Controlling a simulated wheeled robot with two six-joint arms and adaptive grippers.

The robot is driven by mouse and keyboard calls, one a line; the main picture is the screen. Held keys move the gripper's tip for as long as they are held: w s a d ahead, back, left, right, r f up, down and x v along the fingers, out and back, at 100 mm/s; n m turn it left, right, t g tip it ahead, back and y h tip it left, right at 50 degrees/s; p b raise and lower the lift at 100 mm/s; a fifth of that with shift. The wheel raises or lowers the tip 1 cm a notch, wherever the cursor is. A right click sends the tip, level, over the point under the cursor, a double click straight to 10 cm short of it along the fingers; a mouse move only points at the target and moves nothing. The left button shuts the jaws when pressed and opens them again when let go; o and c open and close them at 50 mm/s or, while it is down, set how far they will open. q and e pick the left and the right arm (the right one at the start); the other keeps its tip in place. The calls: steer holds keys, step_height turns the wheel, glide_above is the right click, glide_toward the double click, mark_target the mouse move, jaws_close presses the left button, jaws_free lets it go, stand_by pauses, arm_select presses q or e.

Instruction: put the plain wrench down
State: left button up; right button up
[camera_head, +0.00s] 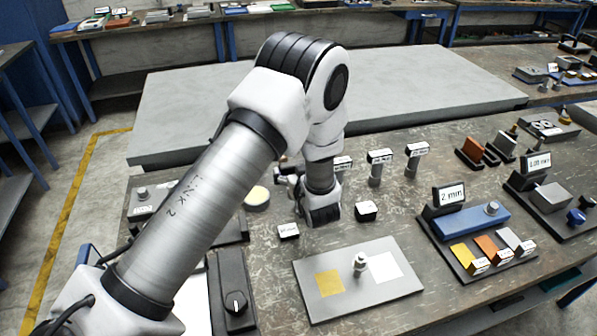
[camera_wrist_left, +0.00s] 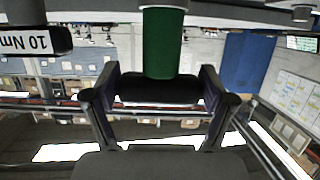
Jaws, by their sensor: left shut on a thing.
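My left gripper (camera_head: 286,180) is low over the middle of the bench, mostly behind its own wrist in the head view. In the left wrist view, its two fingers (camera_wrist_left: 160,100) are closed around the black end of a thing with a green cylindrical handle (camera_wrist_left: 163,45); this looks like the plain wrench. The rest of it runs out of the top of that view. In the head view the wrench is hidden by my arm, and I cannot tell whether it touches anything. My right gripper is not in view.
Labelled posts (camera_head: 380,157) stand just right of the gripper. Small black label blocks (camera_head: 366,210) are close by. A grey plate (camera_head: 408,288) with yellow and white squares lies in front. A "10 Nm" label (camera_wrist_left: 30,40) shows beside the handle.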

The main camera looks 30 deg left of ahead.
arm_select(q)
steer(key=w+f, duration=0.1)
steer(key=w+f+p, duration=0.1)
steer(key=w+f, duration=0.1)
steer(key=shift+a+f, duration=0.3)
steer(key=shift+f, duration=0.3)
steer(key=o, duration=1.6)
steer(key=b+v, duration=0.2)
steer(key=v, duration=1)
steer(key=shift+r, duration=0.15)
